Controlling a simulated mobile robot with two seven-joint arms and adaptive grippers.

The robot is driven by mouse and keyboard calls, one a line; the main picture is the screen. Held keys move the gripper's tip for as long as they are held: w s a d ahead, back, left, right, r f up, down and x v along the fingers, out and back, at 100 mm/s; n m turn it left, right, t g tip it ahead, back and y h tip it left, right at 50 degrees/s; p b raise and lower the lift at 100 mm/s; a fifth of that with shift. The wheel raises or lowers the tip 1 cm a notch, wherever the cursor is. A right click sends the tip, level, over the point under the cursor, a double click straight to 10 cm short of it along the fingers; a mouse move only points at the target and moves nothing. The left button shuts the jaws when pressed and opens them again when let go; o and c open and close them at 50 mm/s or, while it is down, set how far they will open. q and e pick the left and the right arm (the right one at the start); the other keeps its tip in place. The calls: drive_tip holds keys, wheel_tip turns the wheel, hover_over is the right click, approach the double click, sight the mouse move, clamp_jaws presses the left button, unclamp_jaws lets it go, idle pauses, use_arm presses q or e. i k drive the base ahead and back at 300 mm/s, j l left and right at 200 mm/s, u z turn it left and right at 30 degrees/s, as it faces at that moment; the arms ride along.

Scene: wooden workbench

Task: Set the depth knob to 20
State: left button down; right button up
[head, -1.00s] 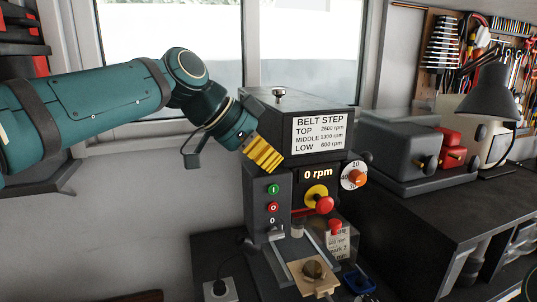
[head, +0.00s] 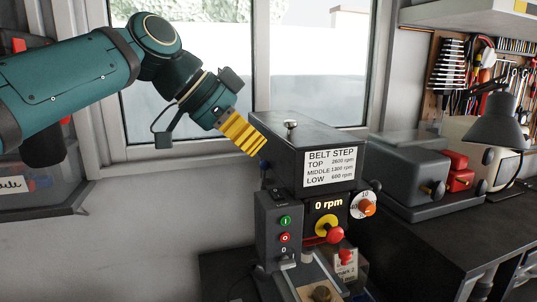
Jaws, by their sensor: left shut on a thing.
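The drill press (head: 285,135) stands in the middle with a grey head. On its right side is an orange knob (head: 367,208) over a white dial (head: 357,203) marked 10 at the top and what looks like 40 at the left; its pointer is too small to read. My left gripper (head: 256,148), with yellow ribbed fingers, is up at the head's left edge, on the far side from the knob. It is shut; what is between its fingers cannot be made out. My right gripper is out of view.
A red button (head: 335,234) on yellow, and green (head: 285,221) and red (head: 285,238) buttons, are on the front. A grey machine (head: 405,165) and a lamp (head: 497,130) stand at the right.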

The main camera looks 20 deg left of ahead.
sight(366, 206)
drive_tip(key=k, duration=1)
